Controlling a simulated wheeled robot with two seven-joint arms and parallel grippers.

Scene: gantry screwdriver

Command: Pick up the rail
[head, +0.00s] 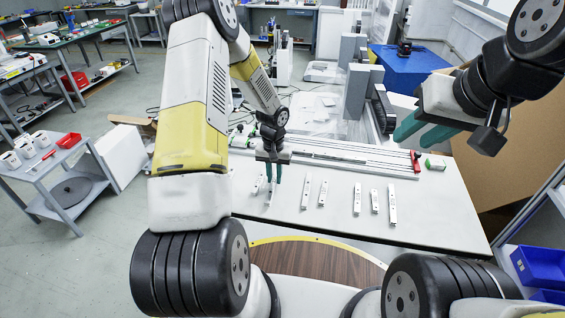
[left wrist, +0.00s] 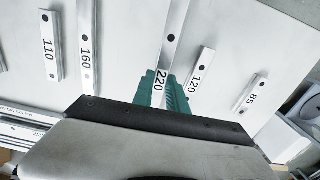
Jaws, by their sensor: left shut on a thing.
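Several white metal rails with printed numbers lie on the light table (head: 440,215). My left gripper (head: 273,184) points down over the rails at the left and is shut on the rail marked 220 (left wrist: 172,40). In the left wrist view its teal fingers (left wrist: 166,90) sit on both sides of that rail near the number. I cannot tell whether the rail touches the table. My right gripper (head: 420,132) is raised above the table's right side, fingers apart and empty.
In the left wrist view, rails 160 (left wrist: 86,50) and 110 (left wrist: 49,48) lie to the left, and rails 120 (left wrist: 201,75) and 85 (left wrist: 250,92) to the right. A long aluminium gantry track (head: 345,157) with a red end piece (head: 415,161) runs behind them.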

